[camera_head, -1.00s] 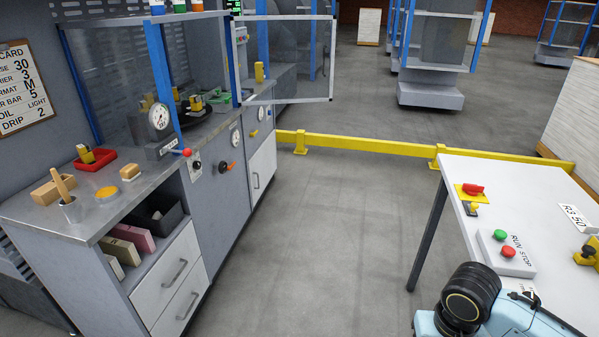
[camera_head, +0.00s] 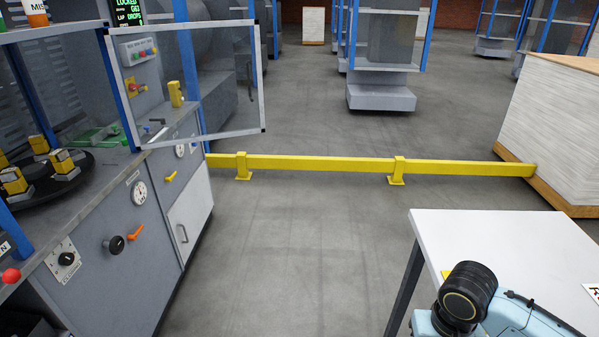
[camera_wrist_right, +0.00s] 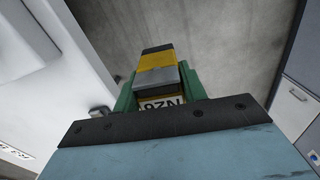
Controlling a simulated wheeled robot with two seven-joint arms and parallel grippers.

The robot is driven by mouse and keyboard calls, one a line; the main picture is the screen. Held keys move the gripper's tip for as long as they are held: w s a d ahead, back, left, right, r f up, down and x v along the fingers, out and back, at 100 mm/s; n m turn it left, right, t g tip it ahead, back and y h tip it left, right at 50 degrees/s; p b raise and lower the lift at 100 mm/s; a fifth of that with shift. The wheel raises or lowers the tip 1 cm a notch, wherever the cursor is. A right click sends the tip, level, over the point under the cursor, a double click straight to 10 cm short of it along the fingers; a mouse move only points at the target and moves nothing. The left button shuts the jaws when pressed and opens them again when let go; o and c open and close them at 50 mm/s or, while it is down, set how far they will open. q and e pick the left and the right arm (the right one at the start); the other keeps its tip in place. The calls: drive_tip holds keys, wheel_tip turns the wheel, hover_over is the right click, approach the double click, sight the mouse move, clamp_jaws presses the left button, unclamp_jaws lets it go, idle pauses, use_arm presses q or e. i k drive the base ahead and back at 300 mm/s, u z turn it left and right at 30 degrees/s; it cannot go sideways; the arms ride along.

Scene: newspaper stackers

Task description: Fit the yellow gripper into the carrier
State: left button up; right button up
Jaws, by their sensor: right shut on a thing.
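In the right wrist view my right gripper (camera_wrist_right: 158,95) has green fingers, shut on the yellow gripper (camera_wrist_right: 158,57). That is a small block with a yellow band, dark and grey parts, and a partly hidden label with printed characters. It is held above the grey floor. A round black disc (camera_head: 45,197), possibly the carrier, lies on the left bench in the head view. My right gripper is outside the head view, and my left gripper shows in neither view.
A clear framed panel (camera_head: 200,85) stands out from the left machine (camera_head: 110,215). A yellow rail (camera_head: 315,165) crosses the floor ahead. A white table (camera_head: 500,235) is at the right beneath my right arm. The grey floor between machine and table is clear.

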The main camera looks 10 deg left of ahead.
sight(76, 158)
drive_tip(key=u, duration=0.3)
drive_tip(key=i, duration=1.55)
drive_tip(key=u, duration=1.75)
drive_tip(key=i, duration=0.85)
drive_tip(key=u, duration=0.75)
